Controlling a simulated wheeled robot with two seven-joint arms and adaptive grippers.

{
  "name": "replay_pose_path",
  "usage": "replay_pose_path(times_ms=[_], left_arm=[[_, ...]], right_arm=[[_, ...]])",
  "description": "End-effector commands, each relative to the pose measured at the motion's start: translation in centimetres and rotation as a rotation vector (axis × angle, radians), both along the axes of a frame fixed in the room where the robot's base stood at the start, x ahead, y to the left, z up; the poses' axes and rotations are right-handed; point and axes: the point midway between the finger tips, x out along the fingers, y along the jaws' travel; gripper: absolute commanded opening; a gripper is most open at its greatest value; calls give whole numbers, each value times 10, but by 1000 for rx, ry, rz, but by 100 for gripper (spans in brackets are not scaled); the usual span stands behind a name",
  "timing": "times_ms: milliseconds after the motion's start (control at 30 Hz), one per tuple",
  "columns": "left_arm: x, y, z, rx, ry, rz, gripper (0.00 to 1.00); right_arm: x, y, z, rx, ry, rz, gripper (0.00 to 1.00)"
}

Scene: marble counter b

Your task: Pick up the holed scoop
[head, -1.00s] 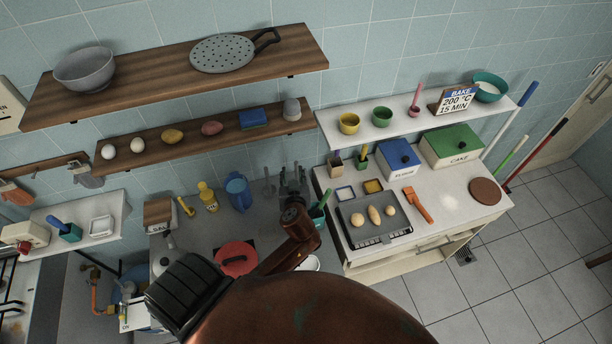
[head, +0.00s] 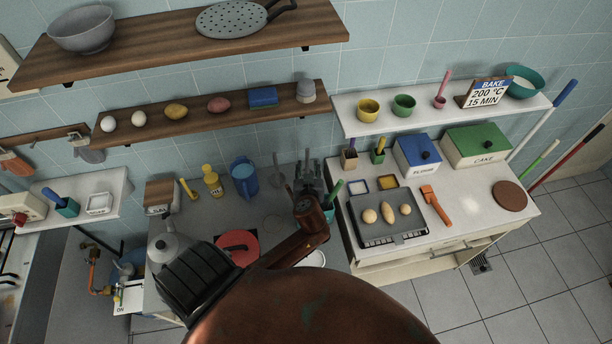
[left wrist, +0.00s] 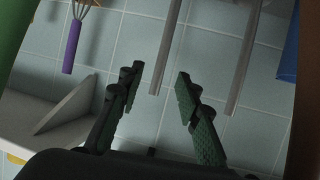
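My left gripper (head: 311,182) is in front of the tiled wall, beside thin grey utensils (head: 279,172) hanging above the grey counter. In the left wrist view its two dark fingers (left wrist: 159,76) are spread apart with nothing between them. Two straight grey utensil shafts (left wrist: 168,45) and (left wrist: 243,60) show beyond the fingertips, apart from them. Which of the grey utensils is the holed scoop I cannot tell; no holes show, and my gripper partly hides them in the head view. My right gripper is not in view.
A blue jug (head: 244,180) and a yellow bottle (head: 212,183) stand left of the utensils. A red lid (head: 238,246) lies nearer. A teal cup (head: 330,212) is close at the right, then a baking tray (head: 376,235). A purple-handled whisk (left wrist: 72,45) shows in the wrist view.

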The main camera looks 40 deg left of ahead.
Motion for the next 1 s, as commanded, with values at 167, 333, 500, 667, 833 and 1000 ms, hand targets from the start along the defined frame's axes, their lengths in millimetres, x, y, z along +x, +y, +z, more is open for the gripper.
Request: replay_pose_path(times_ms=[167, 333, 500, 667, 833, 1000], left_arm=[[15, 13, -6, 3, 1, 0, 32], [32, 28, -16, 2, 2, 0, 32], [39, 34, -21, -1, -1, 0, 32], [39, 34, -21, -2, 0, 1, 32], [39, 34, -21, -2, 0, 2, 22], [39, 34, -21, -2, 0, 2, 10]], right_arm=[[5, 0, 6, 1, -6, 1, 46], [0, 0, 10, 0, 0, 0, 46], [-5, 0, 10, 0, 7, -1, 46], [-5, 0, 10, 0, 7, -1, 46], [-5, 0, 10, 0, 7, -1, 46], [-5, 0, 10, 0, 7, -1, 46]])
